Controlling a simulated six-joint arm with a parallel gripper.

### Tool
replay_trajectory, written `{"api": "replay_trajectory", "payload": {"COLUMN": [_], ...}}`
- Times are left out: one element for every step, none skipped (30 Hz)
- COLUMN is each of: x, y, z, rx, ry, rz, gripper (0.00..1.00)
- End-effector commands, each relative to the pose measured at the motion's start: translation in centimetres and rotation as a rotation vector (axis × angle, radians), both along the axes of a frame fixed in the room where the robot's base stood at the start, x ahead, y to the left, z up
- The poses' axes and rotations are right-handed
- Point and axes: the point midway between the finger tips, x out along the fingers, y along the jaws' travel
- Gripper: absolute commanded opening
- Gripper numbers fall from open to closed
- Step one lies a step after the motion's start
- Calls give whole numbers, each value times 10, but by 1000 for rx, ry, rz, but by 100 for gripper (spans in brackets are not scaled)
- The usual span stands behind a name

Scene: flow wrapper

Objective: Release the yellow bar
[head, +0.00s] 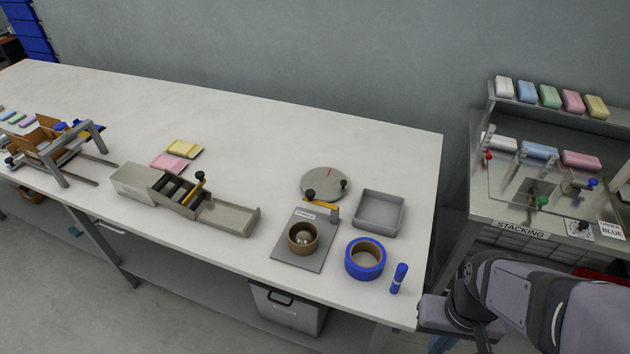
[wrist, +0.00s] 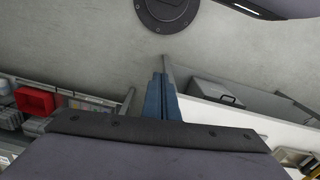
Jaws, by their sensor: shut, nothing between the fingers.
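A yellow bar (head: 597,106) lies at the right end of the upper shelf of the stacking station, beside a pink bar (head: 573,102). A flat yellow piece (head: 184,148) lies on the white table behind a flat pink piece (head: 170,162). I cannot tell whether this flat piece is also a bar. In the wrist view my gripper (wrist: 161,78) has its blue-grey fingers shut together with nothing between them. It points over the floor beside the table, apart from any bar. In the head view my arm fills the lower right, and the fingertips cannot be made out.
The stacking station (head: 510,232) also holds white, blue and green bars. The white table (head: 300,130) carries the wrapper (head: 185,195), a grey tray (head: 378,212), a blue tape roll (head: 365,258) and a blue marker (head: 399,278). A red bin (wrist: 36,101) shows at left in the wrist view.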

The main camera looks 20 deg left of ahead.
Motion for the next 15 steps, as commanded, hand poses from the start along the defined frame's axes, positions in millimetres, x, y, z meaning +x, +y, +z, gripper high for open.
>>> {"api": "replay_trajectory", "payload": {"x": [-5,-9,-15,-20,-26,-34,-40,-44,-49,-53,-56,-59,-61,-62,-63], "y": [12,19,29,36,43,52,59,67,77,85,93,103,111,119,130], "z": [-9,-13,-20,-25,-31,-39,-44,-49,-55,-60,-65,-71,-75,-80,-86], "rx": [-3,-5,-10,-15,-21,-31,-38,-45,-56,-64,-72,-86,-100,-115,-137], "ry": [19,32,51,69,86,111,126,139,154,164,171,179,180,179,175], "rz": [59,95,147,187,229,287,331,374,431,474,519,585,638,694,772], "gripper": [0,0,0,0,0,0,0,0,0,0,0,0,0,0,0]}}
